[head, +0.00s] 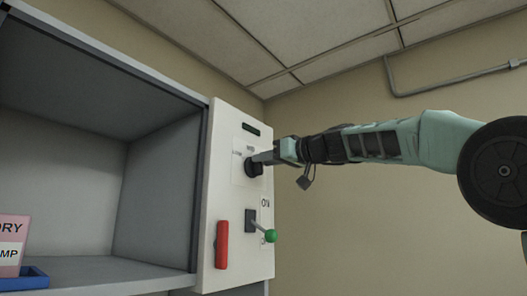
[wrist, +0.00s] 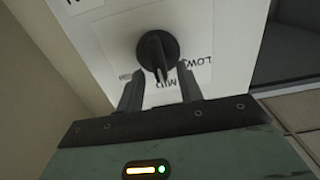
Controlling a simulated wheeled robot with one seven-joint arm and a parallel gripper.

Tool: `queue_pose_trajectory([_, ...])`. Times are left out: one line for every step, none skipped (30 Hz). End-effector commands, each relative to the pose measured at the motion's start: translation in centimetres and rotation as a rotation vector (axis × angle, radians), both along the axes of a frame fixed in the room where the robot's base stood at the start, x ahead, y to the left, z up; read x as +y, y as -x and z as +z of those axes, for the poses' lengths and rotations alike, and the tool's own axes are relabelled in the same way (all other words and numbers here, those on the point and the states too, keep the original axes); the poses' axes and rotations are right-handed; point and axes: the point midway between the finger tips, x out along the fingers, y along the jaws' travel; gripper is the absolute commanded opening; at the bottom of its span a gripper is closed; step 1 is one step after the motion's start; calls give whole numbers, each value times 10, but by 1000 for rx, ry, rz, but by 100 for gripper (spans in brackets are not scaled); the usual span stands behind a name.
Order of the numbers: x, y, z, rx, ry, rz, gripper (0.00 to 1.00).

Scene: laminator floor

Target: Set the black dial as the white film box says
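The black dial (wrist: 158,48) is on a white control panel (wrist: 220,35). In the wrist view its ridge points down the picture, roughly toward the "MID" label; "LOW" is to its right and a small unreadable label to its left. My gripper (wrist: 158,85) is open, with one finger on each side of the dial's lower part; contact cannot be told. In the head view my gripper (head: 267,158) reaches the dial (head: 253,168) from the right and partly covers it. I see no white film box in either view.
Below the dial are a lever with a green knob (head: 270,236) beside "ON" and a red handle (head: 222,244). At left, a pink box (head: 12,232) with partly cut-off lettering stands in a blue tray (head: 30,280) in a grey open cabinet (head: 160,200).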

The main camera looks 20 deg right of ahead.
Motion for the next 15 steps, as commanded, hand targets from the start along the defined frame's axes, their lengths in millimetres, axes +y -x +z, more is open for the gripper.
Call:
queue_pose_trajectory([4, -4, 3, 0, 0, 2, 36])
queue_pose_trajectory([5, -6, 2, 0, 0, 1, 36])
queue_pose_trajectory([6, -8, 2, 0, 0, 1, 36])
queue_pose_trajectory([7, -9, 1, -1, 1, 1, 36])
queue_pose_trajectory([8, -10, 1, -1, 1, 1, 36])
queue_pose_trajectory([8, -10, 0, -1, 1, 0, 36])
queue_pose_trajectory([8, -11, 0, -1, 0, 0, 36])
queue_pose_trajectory([9, -11, 0, -1, 0, 0, 36])
queue_pose_trajectory([8, -11, 0, -1, 0, 0, 36])
queue_pose_trajectory([8, -11, 0, -1, 0, 0, 36])
queue_pose_trajectory([8, -11, 0, -1, 0, 0, 36])
queue_pose_trajectory([8, -11, 0, -1, 0, 0, 36])
queue_pose_trajectory([8, -11, 0, -1, 0, 0, 36])
queue_pose_trajectory([8, -11, 0, -1, 0, 0, 34])
queue_pose_trajectory([8, -11, 0, -1, 0, 0, 22])
